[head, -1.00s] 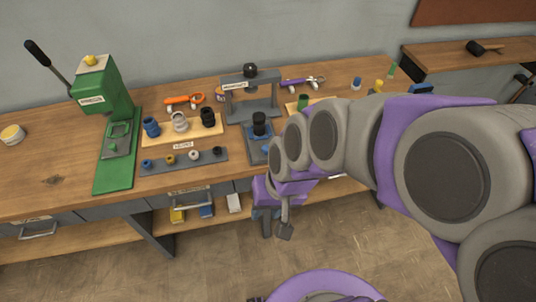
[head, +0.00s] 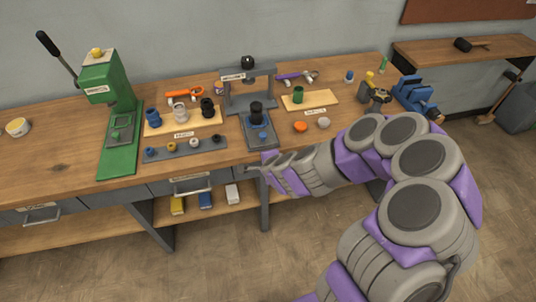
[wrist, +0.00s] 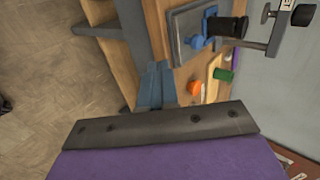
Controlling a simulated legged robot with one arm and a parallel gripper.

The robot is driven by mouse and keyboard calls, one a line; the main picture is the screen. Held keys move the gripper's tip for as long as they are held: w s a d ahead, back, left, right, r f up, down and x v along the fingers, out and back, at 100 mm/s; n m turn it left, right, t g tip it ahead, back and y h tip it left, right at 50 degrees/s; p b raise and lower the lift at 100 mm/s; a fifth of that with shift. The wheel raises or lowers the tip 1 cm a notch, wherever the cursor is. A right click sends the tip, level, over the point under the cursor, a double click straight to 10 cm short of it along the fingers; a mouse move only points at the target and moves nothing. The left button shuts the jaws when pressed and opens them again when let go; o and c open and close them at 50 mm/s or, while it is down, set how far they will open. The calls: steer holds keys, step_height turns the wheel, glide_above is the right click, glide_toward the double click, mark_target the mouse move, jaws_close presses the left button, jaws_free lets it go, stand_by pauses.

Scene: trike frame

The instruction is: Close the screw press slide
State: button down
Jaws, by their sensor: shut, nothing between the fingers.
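The screw press (head: 232,100) is a grey frame with a black knob on top, standing toward the back of the bench. Its slide (head: 259,143) is a flat grey plate drawn out toward the bench's front edge. A black cylinder (head: 256,112) and a small blue piece (head: 263,135) sit on it. The slide also shows in the wrist view (wrist: 183,48), with the black cylinder and blue piece. My gripper (head: 250,170) is at the front edge of the bench, just in front of the slide and apparently apart from it. Its fingers (wrist: 157,84) are shut and empty.
A green lever press (head: 118,135) stands at the left. A grey strip with small rings (head: 184,149) lies left of the slide. An orange cap (head: 300,127) and a grey cap (head: 323,123) lie to its right. A drawer handle (head: 193,187) protrudes below the bench top.

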mark_target(258, 148)
steer(key=shift+w+r+b+x, duration=0.3)
steer(key=shift+b+x, duration=0.25)
steer(key=shift+x, duration=1.65)
steer(key=shift+w+r+b+x, duration=0.35)
steer(key=shift+b+x, duration=0.15)
steer(key=shift+x, duration=1.65)
steer(key=shift+w+r+b+x, duration=0.3)
steer(key=shift+b+x, duration=0.25)
steer(key=shift+x, duration=1.65)
steer(key=shift+s+a, duration=0.1)
